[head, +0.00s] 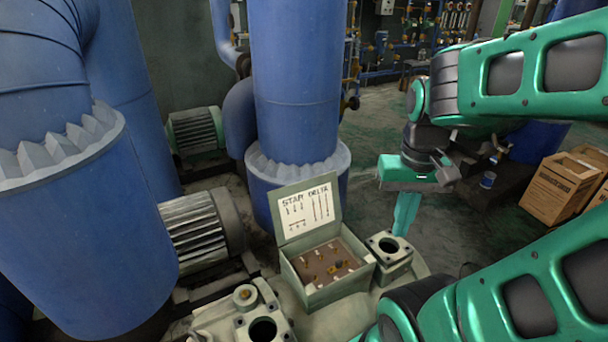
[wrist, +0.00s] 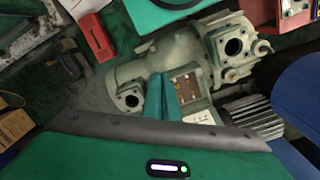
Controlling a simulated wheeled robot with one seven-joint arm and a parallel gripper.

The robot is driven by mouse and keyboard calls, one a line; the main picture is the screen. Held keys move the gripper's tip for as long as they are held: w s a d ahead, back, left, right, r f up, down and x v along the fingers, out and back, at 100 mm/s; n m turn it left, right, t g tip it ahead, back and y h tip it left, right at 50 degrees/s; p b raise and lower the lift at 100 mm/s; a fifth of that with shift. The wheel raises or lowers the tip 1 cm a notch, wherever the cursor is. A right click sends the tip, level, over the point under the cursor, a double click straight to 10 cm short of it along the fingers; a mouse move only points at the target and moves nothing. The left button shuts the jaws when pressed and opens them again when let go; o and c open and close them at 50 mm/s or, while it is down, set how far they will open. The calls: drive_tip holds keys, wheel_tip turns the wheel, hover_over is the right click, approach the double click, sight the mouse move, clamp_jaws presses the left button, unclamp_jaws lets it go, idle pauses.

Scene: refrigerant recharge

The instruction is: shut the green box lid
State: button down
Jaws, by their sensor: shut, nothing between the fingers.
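The green box (head: 326,270) sits open on top of the pale green machine. Its lid (head: 306,213) stands up at the back, leaning slightly backward, with a white "STAR DELTA" diagram on its inner face. Brass-coloured terminals show on the brown board inside. My gripper (head: 405,215) is shut and empty, fingers pointing down, to the right of the lid and above the square flange. In the wrist view my gripper's fingers (wrist: 166,98) overlap the edge of the box (wrist: 186,86), and the lid's white diagram (wrist: 199,117) shows just beyond them. I see no contact with the lid.
A square flange (head: 388,247) with a round hole stands right of the box. A large blue pipe (head: 295,80) rises behind the lid, and another blue pipe (head: 75,220) stands at left. Cardboard boxes (head: 562,188) lie at far right. A red object (wrist: 95,36) shows in the wrist view.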

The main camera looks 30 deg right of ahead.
drive_tip(key=w+d+n, duration=0.2)
drive_tip(key=w+n, duration=0.3)
drive_tip(key=w, duration=3)
drive_tip(key=w+a+f+n, duration=0.1)
drive_tip(key=w+a+f, duration=0.25)
drive_tip(key=w, duration=0.65)
drive_tip(key=s+f, duration=0.4)
drive_tip(key=f, duration=0.5)
drive_tip(key=shift+d+f, duration=0.3)
